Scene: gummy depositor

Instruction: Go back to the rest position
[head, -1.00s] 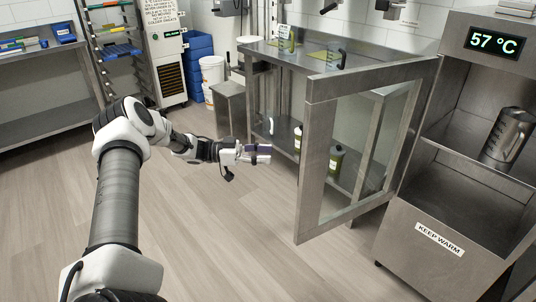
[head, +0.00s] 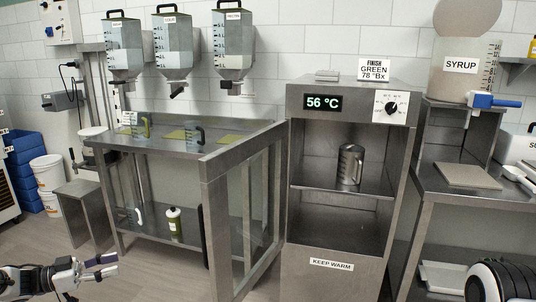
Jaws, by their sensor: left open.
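My left gripper (head: 108,266) is at the lower left of the head view, over the floor in front of the steel bench. Its two fingers are apart with nothing between them. Part of my right arm shows at the lower right corner, but its gripper is out of the picture. The warming cabinet (head: 301,210) reads 56 °C, and its framed glass door (head: 208,235) stands open toward me. A metal jug (head: 349,165) stands upright on the cabinet's upper shelf, apart from my gripper.
The steel bench (head: 150,146) holds clear jugs under three wall hoppers (head: 172,45). A bottle (head: 174,223) stands on its lower shelf. The open door juts out right of my left gripper. A right-hand counter (head: 440,190) stands near my right arm. A small steel stand (head: 82,188) is at left.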

